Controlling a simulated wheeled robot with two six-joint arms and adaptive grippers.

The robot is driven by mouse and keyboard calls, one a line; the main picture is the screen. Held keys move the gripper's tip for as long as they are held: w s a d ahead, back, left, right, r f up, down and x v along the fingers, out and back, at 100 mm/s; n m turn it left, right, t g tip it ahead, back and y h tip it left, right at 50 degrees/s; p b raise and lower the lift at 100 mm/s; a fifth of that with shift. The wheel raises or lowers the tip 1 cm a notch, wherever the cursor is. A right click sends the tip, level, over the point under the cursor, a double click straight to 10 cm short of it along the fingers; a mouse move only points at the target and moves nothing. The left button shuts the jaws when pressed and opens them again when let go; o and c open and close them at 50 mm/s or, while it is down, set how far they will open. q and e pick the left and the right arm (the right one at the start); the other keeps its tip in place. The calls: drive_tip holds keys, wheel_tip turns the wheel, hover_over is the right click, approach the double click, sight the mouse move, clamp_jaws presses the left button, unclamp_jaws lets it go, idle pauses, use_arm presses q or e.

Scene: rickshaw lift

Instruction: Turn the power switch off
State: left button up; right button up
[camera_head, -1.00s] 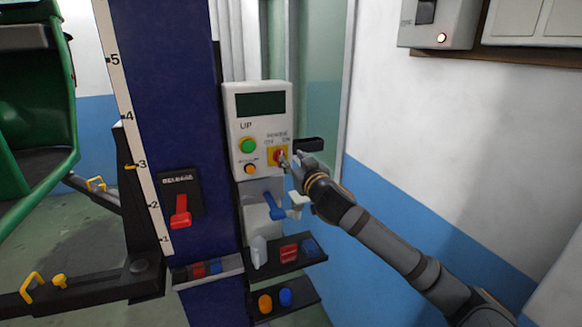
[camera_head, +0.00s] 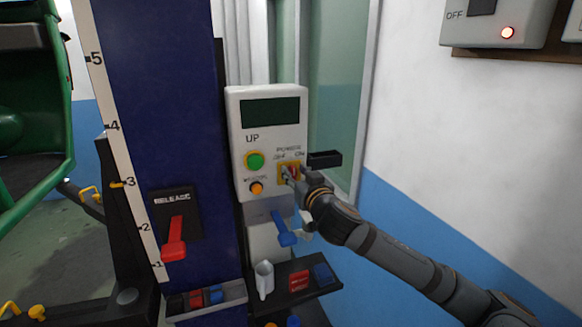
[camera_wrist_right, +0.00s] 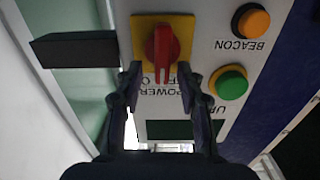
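The power switch is a red knob on a yellow plate (camera_head: 284,168), low on the right of the white control panel (camera_head: 238,125). OFF is marked left and ON right above it in the head view. My right gripper (camera_head: 294,180) is at the switch and partly covers it. In the upside-down right wrist view, my right gripper (camera_wrist_right: 160,80) is open, with one finger on each side of the red knob's handle (camera_wrist_right: 162,62). A gap shows between the handle and each finger. My left gripper is not in view.
The panel also has a dark display (camera_head: 270,112), a green UP button (camera_head: 255,161) and an orange beacon button (camera_head: 256,188). A black block (camera_head: 324,160) sticks out right of the switch. A red release lever (camera_head: 174,238) is on the blue column. A small shelf (camera_head: 318,291) lies below.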

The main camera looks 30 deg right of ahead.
drive_tip(key=shift+s+a+r, duration=0.15)
drive_tip(key=shift+r, duration=0.05)
drive_tip(key=shift+s+r, duration=0.1)
drive_tip(key=shift+s, duration=0.05)
drive_tip(key=shift+c, duration=0.4)
clamp_jaws()
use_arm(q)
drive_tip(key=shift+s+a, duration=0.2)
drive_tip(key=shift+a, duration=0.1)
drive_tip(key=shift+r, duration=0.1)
use_arm(e)
drive_tip(key=shift+n, duration=0.3)
drive_tip(key=n, duration=0.1)
drive_tip(key=n+p, duration=0.1)
drive_tip(key=a+n, duration=0.1)
drive_tip(key=n, duration=0.1)
drive_tip(key=shift+w, duration=0.25)
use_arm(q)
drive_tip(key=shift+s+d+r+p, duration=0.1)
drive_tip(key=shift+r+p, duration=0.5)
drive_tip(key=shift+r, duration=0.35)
use_arm(e)
drive_tip(key=shift+a+f+n, duration=0.15)
drive_tip(key=shift+f+n, duration=0.05)
drive_tip(key=shift+n, duration=0.7)
drive_tip(key=shift+a+f+n, duration=0.15)
drive_tip(key=shift+n, duration=0.75)
